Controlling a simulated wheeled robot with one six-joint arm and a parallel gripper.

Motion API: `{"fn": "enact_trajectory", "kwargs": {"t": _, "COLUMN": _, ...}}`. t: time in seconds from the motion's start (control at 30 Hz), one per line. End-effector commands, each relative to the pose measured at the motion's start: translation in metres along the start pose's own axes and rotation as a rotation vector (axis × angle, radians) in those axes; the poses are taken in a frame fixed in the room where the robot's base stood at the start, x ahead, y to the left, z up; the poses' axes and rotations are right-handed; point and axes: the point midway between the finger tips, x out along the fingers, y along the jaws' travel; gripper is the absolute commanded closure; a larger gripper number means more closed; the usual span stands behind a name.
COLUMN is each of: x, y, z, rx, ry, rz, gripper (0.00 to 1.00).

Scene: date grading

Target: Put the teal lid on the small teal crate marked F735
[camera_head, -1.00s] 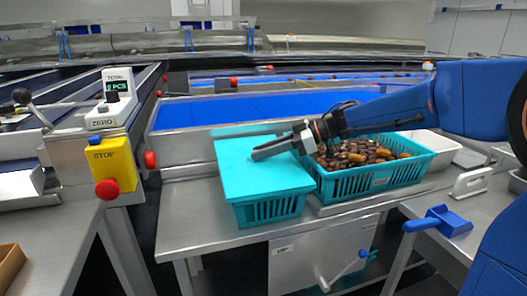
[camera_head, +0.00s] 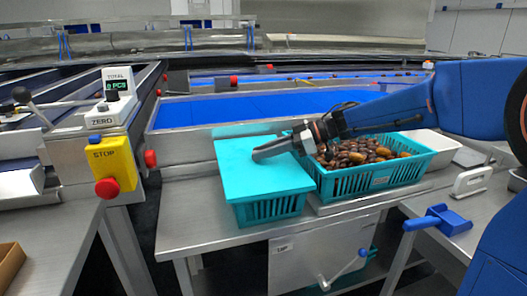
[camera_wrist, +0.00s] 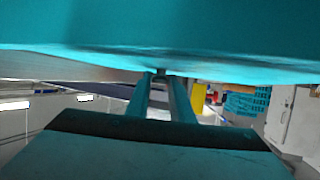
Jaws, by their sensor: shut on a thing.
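The teal lid (camera_head: 262,176) lies flat over the small teal crate (camera_head: 270,209), whose slotted front wall shows below it. I see no gap between lid and crate, but cannot tell whether it is fully seated. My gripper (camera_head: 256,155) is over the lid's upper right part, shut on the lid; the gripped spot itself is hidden. In the wrist view my fingers (camera_wrist: 161,76) are close together at a broad teal surface across the top of the picture. I cannot read the mark F735 on the crate.
A larger teal crate (camera_head: 365,184) full of dates stands right beside the small one, under my arm. A white tray (camera_head: 440,143) is behind it. A blue scoop (camera_head: 447,219) lies on the right-hand table. A yellow stop box (camera_head: 112,165) is at the left. The steel table (camera_head: 200,225) is bare at front left.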

Motion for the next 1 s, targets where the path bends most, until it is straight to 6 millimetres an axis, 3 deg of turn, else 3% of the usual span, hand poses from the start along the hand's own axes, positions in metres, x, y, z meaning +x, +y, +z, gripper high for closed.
{"fn": "enact_trajectory", "kwargs": {"t": 0.77, "x": 0.0029, "y": -0.0001, "z": 0.0071, "rx": 0.0, "ry": 0.0, "rz": 0.0, "gripper": 1.0}}
{"fn": "enact_trajectory", "kwargs": {"t": 0.8, "x": 0.0029, "y": -0.0001, "z": 0.007, "rx": 0.0, "ry": 0.0, "rz": 0.0, "gripper": 0.73}}
{"fn": "enact_trajectory", "kwargs": {"t": 0.87, "x": 0.0029, "y": -0.0001, "z": 0.0069, "rx": 0.0, "ry": 0.0, "rz": 0.0, "gripper": 0.58}}
{"fn": "enact_trajectory", "kwargs": {"t": 1.0, "x": 0.0028, "y": -0.0001, "z": 0.0069, "rx": 0.0, "ry": 0.0, "rz": 0.0, "gripper": 0.58}}
